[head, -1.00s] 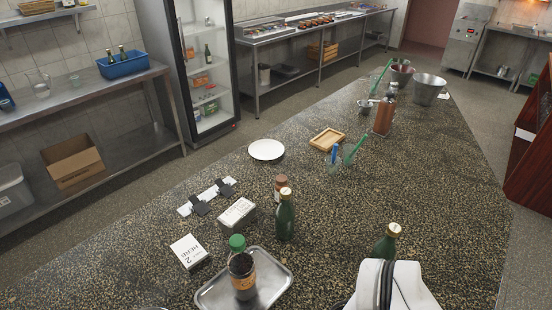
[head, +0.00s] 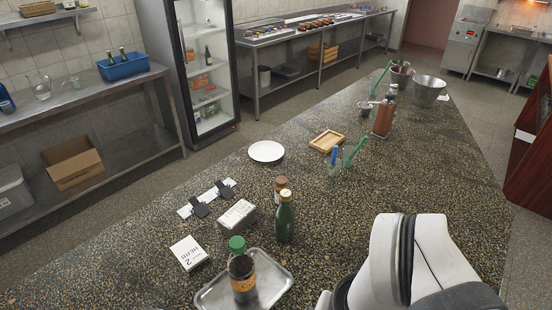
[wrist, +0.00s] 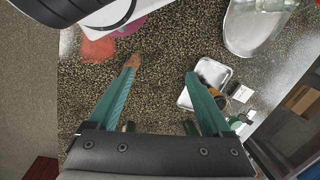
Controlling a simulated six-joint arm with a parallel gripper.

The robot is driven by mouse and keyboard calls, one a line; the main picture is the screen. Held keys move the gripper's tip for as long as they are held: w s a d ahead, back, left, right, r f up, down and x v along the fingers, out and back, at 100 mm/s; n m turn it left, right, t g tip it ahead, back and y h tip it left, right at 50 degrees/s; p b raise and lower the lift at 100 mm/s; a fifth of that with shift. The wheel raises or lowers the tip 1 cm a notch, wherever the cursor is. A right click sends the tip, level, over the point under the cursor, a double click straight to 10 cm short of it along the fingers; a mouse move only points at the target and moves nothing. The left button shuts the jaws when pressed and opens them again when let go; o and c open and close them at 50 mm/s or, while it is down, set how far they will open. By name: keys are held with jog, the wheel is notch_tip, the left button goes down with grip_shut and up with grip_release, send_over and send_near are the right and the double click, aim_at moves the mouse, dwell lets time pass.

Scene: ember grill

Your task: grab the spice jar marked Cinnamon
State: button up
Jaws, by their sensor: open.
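A dark jar with a green lid and an orange label (head: 242,274) stands upright on a metal tray (head: 205,298) in the head view; its label is too small to read fully. A brown-capped jar (head: 280,184) stands partly hidden behind a green bottle (head: 286,221). I cannot read Cinnamon on either. In the wrist view my gripper (wrist: 163,69) has its two teal fingers spread apart, with bare speckled counter between them. The tray (wrist: 222,70) lies right of the right finger there, with a dark, orange-labelled item on it. My gripper is hidden in the head view.
A white box (head: 189,253), another small box (head: 237,215) and black clips (head: 208,200) lie left of the bottle. A white plate (head: 266,151), a wooden tray (head: 327,140) and tools stand farther back.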

jog(key=w+d+r+m+t+h, duration=0.1)
jog(key=w+d+t+h, duration=0.2)
jog(key=w, duration=1)
jog(key=w+d+r+m+t+h, duration=0.1)
jog(key=w+d+h, duration=0.35)
jog(key=w, duration=0.85)
jog(key=w+a+f+t+h, duration=0.25)
jog(key=w+a+t, duration=0.45)
jog(key=w+a, duration=0.85)
jog(key=y, duration=0.1)
send_near(286, 179)
jog(key=shift+n, duration=0.4)
jog(key=w+d+f, duration=0.1)
jog(key=w+f, duration=0.2)
jog(key=w+d+f, duration=0.1)
jog(key=shift+w+d+f, duration=0.2)
jog(key=shift+d, duration=0.15)
jog(key=shift+w+r+x, duration=0.15)
jog(key=shift+x, duration=0.8)
jog(key=shift+w+r+x, duration=0.15)
jog(key=shift+r+x, duration=0.05)
jog(key=shift+x, duration=0.75)
jog(key=shift+w+r+x, duration=0.1)
jog(key=shift+r+x, duration=0.05)
jog(key=shift+x, duration=0.8)
jog(key=shift+a, duration=0.2)
grip_shut()
